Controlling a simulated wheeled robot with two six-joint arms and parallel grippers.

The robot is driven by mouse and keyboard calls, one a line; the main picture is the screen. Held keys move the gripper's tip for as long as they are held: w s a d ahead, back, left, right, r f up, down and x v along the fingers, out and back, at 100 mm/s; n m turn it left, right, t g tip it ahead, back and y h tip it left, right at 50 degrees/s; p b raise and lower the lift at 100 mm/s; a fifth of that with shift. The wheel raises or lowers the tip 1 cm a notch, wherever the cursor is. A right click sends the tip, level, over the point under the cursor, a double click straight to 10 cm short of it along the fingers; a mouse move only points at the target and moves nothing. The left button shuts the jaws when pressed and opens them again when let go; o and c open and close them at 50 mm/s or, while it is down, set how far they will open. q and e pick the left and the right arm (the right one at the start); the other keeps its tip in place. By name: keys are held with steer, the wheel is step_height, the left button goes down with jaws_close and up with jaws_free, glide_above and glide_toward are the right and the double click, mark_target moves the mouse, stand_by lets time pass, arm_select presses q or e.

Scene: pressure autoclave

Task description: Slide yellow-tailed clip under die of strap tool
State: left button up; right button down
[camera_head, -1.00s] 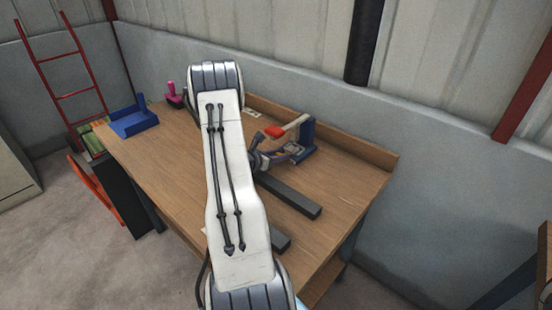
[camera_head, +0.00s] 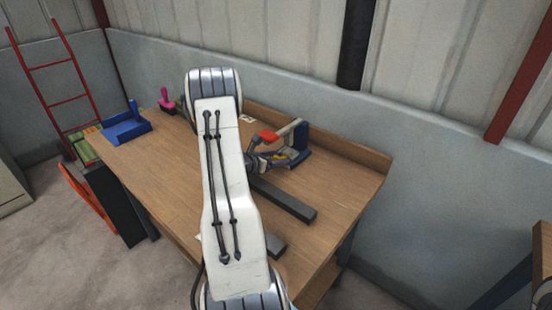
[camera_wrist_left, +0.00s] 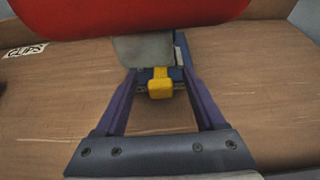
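The strap tool (camera_head: 298,152), with a blue body, grey lever and red handle grip (camera_head: 268,137), stands on the bench. In the left wrist view the red grip (camera_wrist_left: 130,15) fills the top, above a grey block (camera_wrist_left: 143,50) that looks like the die. The yellow tail of the clip (camera_wrist_left: 160,83) sticks out toward me from beneath that block; the rest of the clip is hidden. My left gripper (camera_wrist_left: 158,85) has its purple fingers apart, one on each side of the tail, with gaps beside it. Its tips reach the tool's front. My right gripper is not in view.
Dark bars (camera_head: 285,200) lie on the wooden bench (camera_head: 340,190) in front of the tool. A blue tray (camera_head: 125,129) and a pink-handled item (camera_head: 167,97) stand at the left. A raised ledge runs along the back. My arm hides the bench's middle.

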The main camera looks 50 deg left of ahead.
arm_select(q)
steer(key=v, duration=1)
steer(key=shift+s+r+b, duration=0.1)
steer(key=shift+s+b, duration=0.15)
steer(key=shift+b, duration=0.15)
steer(key=shift+d, duration=0.1)
